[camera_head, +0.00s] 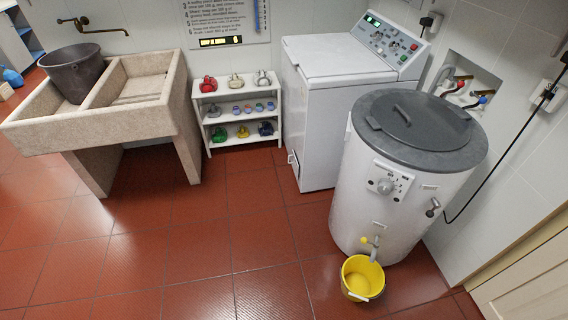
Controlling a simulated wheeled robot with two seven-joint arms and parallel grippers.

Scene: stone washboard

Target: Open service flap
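A white top-loading washing machine (335,120) stands against the back wall, with its lid (330,53) shut. A small light fitting (293,160) shows low on its left edge. It may be the service flap, but it is too small and too edge-on to tell whether it is open or shut. A white drum-shaped boiler (370,205) with a grey lid (412,122) stands in front and to the right, hiding part of the machine. Neither of my grippers is in view.
A yellow bucket (361,278) stands on the floor under the boiler's tap (373,252). A stone washboard sink (142,108) holding a dark bucket (73,73) stands at the left. A small shelf (239,112) stands between sink and machine. The red tiled floor (200,240) in front is clear.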

